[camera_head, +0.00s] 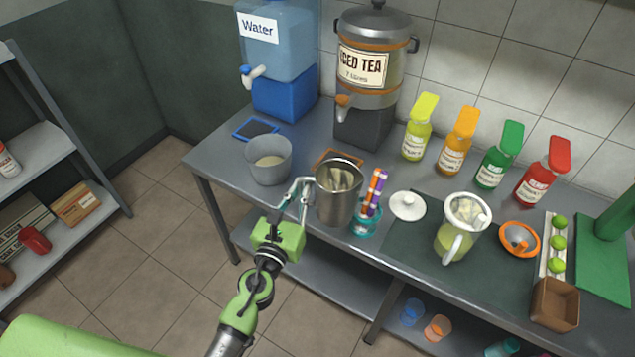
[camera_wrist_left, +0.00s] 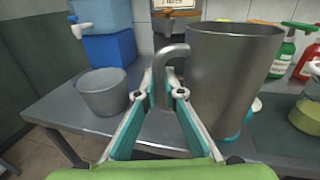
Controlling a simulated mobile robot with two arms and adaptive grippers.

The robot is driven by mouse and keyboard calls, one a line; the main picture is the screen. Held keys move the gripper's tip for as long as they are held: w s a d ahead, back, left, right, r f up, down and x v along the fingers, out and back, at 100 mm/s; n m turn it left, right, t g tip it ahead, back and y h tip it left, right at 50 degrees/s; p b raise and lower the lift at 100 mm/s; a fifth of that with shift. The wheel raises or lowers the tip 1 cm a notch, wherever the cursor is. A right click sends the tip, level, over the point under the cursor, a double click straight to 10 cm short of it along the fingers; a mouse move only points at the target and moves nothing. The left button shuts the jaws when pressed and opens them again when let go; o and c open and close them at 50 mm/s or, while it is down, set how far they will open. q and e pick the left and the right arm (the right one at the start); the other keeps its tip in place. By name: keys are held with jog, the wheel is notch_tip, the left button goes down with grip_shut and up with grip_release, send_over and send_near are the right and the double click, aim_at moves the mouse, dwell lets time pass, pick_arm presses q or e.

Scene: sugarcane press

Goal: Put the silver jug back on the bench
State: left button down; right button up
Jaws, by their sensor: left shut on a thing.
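The silver jug (camera_head: 338,203) is upright at the front of the grey bench (camera_head: 385,245), left of a teal cup of coloured sticks. It also shows large in the left wrist view (camera_wrist_left: 232,85). My left gripper (camera_head: 301,192) is shut on the jug's handle, on the jug's left side. The fingers sit on either side of the handle in the left wrist view (camera_wrist_left: 165,93). I cannot tell whether the jug's base touches the bench. My right gripper is not in view.
A grey bucket (camera_head: 269,167) stands just left of the jug. The teal cup (camera_head: 365,224) is close on its right. The iced tea dispenser (camera_head: 371,110) and water dispenser (camera_head: 278,50) stand behind. A pitcher (camera_head: 457,241) sits on a dark mat to the right.

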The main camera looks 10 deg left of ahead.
aim_at(307, 178)
pick_arm(q)
jog(key=w+r, duration=0.1)
jog(key=w+d+r+p, duration=0.1)
jog(key=shift+w+h, duration=0.3)
jog(key=shift+h, duration=0.1)
jog(key=w+a+f+b, duration=0.2)
jog(key=w+f+b, duration=0.2)
jog(key=b, duration=0.1)
jog(key=w+a+f+b, duration=0.3)
jog(key=f+b, duration=0.1)
jog(key=b, duration=0.2)
jog(key=w+a+f+b, duration=0.3)
jog(key=w+f+b, duration=0.1)
jog(key=f+b, duration=0.1)
jog(key=shift+w, duration=0.3)
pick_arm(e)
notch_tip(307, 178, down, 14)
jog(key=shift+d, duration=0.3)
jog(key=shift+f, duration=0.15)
pick_arm(q)
jog(key=shift+f+b, duration=0.25)
jog(key=shift+b, duration=0.1)
jog(key=c, duration=2.4)
grip_release()
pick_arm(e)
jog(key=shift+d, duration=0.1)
